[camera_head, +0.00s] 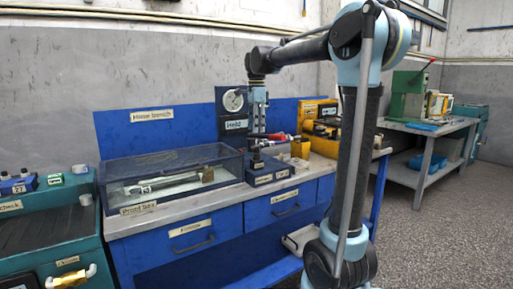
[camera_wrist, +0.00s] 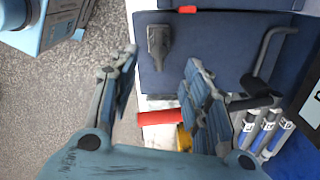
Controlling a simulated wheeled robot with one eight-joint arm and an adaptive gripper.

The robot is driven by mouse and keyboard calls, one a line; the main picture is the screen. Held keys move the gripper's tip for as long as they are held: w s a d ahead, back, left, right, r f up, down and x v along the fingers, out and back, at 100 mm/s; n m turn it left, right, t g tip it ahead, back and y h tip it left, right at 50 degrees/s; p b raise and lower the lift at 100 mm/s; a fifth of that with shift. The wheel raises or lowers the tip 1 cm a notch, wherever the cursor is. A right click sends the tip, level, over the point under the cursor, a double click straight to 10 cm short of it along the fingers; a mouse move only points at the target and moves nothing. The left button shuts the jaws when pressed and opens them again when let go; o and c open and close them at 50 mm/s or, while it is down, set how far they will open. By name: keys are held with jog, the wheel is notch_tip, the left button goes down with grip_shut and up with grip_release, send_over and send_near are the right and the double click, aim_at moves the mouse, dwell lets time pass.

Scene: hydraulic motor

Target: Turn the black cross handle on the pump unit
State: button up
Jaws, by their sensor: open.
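The pump unit is a blue block (camera_head: 267,174) on the workbench, with a black upright part (camera_head: 257,157) on top. In the wrist view its blue top plate (camera_wrist: 212,60) carries a short black handle-like piece (camera_wrist: 158,45) and a bent black lever (camera_wrist: 271,50). I cannot clearly make out a cross shape on either. My gripper (camera_head: 257,130) points down above the unit. Nothing is held, and contact cannot be judged.
A pressure gauge (camera_head: 233,100) stands behind the unit. A glass-lidded case (camera_head: 170,178) is at its left, yellow equipment (camera_head: 322,126) at its right. Several blue-and-white cylinders (camera_wrist: 265,130) and a red part (camera_wrist: 160,117) are near the fingers. Floor (camera_head: 440,240) is free at right.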

aim_at(257, 149)
notch_tip(257, 149, down, 9)
jog(key=shift+r, duration=0.1)
dwell(0.3)
grip_shut()
